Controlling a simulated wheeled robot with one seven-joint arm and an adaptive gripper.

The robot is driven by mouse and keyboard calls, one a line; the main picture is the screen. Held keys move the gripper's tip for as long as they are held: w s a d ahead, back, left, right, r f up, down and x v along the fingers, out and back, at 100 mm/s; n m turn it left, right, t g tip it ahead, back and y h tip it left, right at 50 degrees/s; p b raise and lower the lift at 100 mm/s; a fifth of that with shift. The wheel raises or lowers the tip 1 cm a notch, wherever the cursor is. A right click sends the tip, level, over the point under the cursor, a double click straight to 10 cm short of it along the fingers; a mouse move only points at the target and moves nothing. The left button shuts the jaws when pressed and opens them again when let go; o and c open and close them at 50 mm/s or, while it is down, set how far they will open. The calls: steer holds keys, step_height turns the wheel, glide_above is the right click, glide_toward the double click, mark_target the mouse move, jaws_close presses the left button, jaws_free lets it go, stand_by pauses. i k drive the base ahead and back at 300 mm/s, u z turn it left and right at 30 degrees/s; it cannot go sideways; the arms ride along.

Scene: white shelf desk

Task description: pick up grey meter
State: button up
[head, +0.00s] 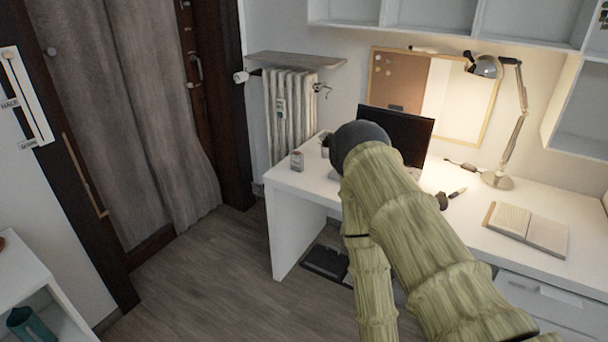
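A small grey box-shaped object (297,160), which looks like the grey meter, stands upright on the left end of the white desk (300,180), close to its left edge. Its face is too small to read. My arm, in a yellow-green ribbed cover with a dark rounded joint, reaches up across the middle of the view, to the right of the meter and apart from it. My gripper's fingers do not show. The arm hides part of the desk and of the monitor.
A dark monitor (411,128) stands behind my arm. A small potted plant (326,146) is right of the meter. A radiator (291,122) with a shelf above is behind. Floor left of the desk is clear.

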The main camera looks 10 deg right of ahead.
mark_target(298, 161)
steer(key=z, duration=0.85)
steer(key=i, duration=1.55)
steer(key=u, duration=0.9)
